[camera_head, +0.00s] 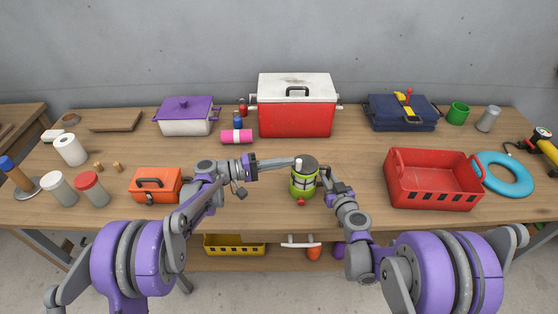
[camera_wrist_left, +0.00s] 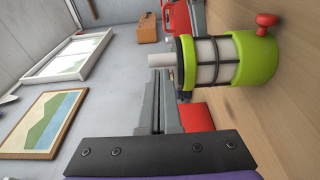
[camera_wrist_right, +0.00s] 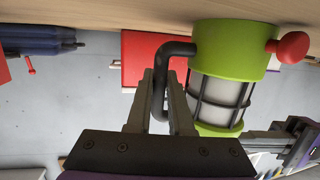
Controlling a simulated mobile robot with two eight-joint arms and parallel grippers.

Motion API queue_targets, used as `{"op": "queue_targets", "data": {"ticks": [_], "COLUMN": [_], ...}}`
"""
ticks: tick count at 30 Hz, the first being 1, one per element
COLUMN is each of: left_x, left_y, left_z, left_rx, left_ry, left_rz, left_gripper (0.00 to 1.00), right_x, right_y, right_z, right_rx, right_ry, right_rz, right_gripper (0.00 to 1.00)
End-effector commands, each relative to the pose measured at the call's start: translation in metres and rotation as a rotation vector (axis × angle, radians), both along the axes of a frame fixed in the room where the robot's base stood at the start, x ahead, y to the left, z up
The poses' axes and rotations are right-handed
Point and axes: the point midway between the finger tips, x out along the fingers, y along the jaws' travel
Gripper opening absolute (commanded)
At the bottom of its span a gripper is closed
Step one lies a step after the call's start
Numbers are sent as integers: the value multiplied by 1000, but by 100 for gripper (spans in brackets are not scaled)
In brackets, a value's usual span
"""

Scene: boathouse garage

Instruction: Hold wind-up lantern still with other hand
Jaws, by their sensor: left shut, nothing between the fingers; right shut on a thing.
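The wind-up lantern (camera_head: 304,182) stands upright on the wooden workbench, lime green with a dark cage, a white cylinder on top and a red knob low on its front. My right gripper (camera_head: 325,176) is at its right side, shut on the lantern's black side handle (camera_wrist_right: 158,82). My left gripper (camera_head: 292,162) is at the lantern's top left, shut and empty, its fingertips close to the white cylinder (camera_wrist_left: 165,60). I cannot tell whether they touch it. The lantern also shows in the right wrist view (camera_wrist_right: 222,80).
A red crate (camera_head: 432,190) stands to the right of the lantern and an orange toolbox (camera_head: 156,196) to the left. A red-and-white cooler (camera_head: 296,112) is behind, with a pink roll (camera_head: 236,137) at its left. The bench between lantern and cooler is clear.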

Motion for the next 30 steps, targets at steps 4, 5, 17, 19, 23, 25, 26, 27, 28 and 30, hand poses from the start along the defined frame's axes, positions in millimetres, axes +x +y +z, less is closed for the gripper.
{"op": "queue_targets", "data": {"ticks": [4,5,17,19,23,25,26,27,28,30], "left_x": [0,0,-3,-4,-5,-6,-6,-7,-7,-8], "left_y": [0,0,-2,-2,-2,-3,-3,-3,-3,-3], "left_z": [0,0,0,0,0,0,0,0,0,0], "left_rx": [0,0,0,-1,-1,-1,-1,-1,-1,-1], "left_ry": [0,0,0,-1,-1,-1,-1,-1,-1,-1], "left_rz": [0,0,56,65,84,97,102,109,114,129], "left_gripper": [0,0,0,0,0,0,0,0,0,0], "right_x": [0,0,0,0,0,0,0,0,0,0], "right_y": [0,0,0,0,0,0,0,0,0,0], "right_z": [0,0,0,0,0,0,0,0,0,0], "right_rx": [1,1,1,1,1,1,1,1,1,1], "right_ry": [0,0,0,0,0,0,0,0,0,0], "right_rz": [0,0,0,0,0,0,0,0,0,0], "right_gripper": [0,0,0,0,0,0,0,0,0,0]}}
